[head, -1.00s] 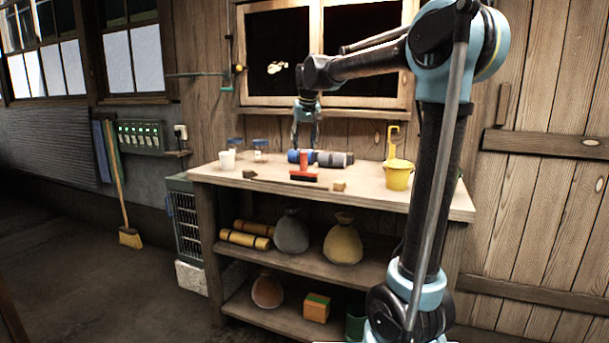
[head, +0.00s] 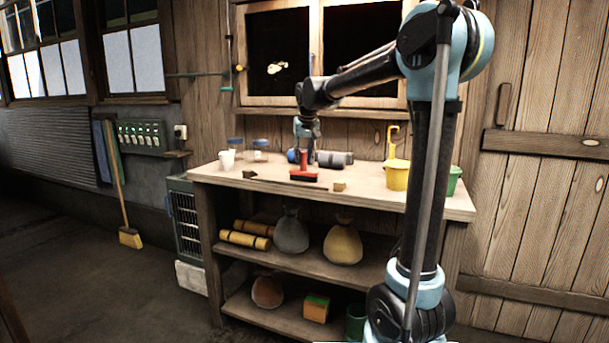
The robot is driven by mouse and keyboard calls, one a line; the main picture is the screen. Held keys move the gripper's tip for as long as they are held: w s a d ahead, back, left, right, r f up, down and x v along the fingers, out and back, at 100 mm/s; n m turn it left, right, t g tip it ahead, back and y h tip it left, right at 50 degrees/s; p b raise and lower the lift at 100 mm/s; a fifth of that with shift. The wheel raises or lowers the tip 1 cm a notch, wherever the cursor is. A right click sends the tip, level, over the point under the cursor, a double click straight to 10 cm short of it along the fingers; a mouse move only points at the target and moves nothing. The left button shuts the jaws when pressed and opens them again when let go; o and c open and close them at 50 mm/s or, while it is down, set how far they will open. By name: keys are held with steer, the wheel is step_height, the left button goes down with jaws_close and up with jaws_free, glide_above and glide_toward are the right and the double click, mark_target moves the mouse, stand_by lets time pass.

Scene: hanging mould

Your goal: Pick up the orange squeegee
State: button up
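The orange squeegee (head: 304,175) lies on the workbench top, near the middle of its front half. Its short red-orange handle points up and back from a wide head with a dark lower edge. My gripper (head: 306,158) points down over the bench, with its fingers at or just behind the top of the handle. The fingers are small and overlap the handle and the things behind it, so I cannot tell whether they are open or shut, or touching it.
The wooden workbench (head: 402,198) holds a blue and grey roll (head: 333,159) behind the squeegee. A yellow bucket (head: 397,177) and green bucket (head: 455,180) stand right, a white cup (head: 226,160) and jars (head: 260,150) left. Small blocks (head: 340,187) lie near the front.

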jaws_close()
step_height(320, 180, up, 10)
steer(key=shift+r, duration=0.1)
stand_by(0.5)
steer(key=shift+c, duration=1.6)
jaws_free()
